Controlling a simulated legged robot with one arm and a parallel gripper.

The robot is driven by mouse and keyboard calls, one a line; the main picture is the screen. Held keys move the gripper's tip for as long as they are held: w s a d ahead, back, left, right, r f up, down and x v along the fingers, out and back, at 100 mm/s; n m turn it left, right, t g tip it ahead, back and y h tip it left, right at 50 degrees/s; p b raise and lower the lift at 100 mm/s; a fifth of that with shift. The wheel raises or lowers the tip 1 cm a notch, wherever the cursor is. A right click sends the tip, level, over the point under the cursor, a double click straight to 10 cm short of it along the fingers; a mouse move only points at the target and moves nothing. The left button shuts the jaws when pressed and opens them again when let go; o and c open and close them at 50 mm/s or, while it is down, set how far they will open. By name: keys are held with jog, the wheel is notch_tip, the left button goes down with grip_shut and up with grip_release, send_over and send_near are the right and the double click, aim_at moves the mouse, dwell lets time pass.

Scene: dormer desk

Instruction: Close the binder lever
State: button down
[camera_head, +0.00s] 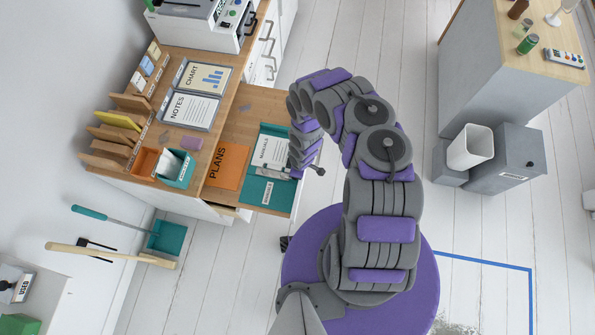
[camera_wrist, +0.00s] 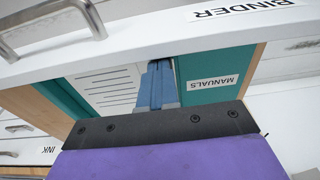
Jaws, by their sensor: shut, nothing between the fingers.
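The teal binder (camera_head: 257,190) lies open in a pulled-out wooden drawer, with a white printed page on one side and a MANUALS label on the other. In the wrist view, the page (camera_wrist: 108,88) and the teal label side (camera_wrist: 205,73) flank my gripper (camera_wrist: 158,66). Its blue fingers are together and empty, over the middle of the binder; I cannot tell if they touch it. In the head view, my arm's end reaches down at the binder's right edge, and the fingers are not clear. The binder lever cannot be made out; my fingers may cover it.
The drawer front (camera_wrist: 150,36), labelled BINDER, has a metal handle (camera_wrist: 52,27). An orange PLANS folder (camera_head: 226,164) lies left of the binder. Trays and file holders crowd the desk.

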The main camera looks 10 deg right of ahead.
jog(key=shift+w+a+f, duration=0.1)
jog(key=shift+a, duration=0.25)
jog(key=shift+r+p, duration=0.6)
jog(key=shift+r, duration=0.1)
notch_tip(320, 180, up, 4)
jog(key=p, duration=0.3)
jog(key=shift+w+d+f, duration=0.1)
jog(key=s+d+r+p, duration=0.1)
jog(key=d+r, duration=0.2)
jog(key=r, duration=0.4)
jog(key=shift+s+d+r+p, duration=0.3)
jog(key=shift+d+r+p, duration=0.05)
jog(key=shift+p, duration=0.05)
jog(key=shift+w+d, duration=0.1)
jog(key=shift+d, duration=0.05)
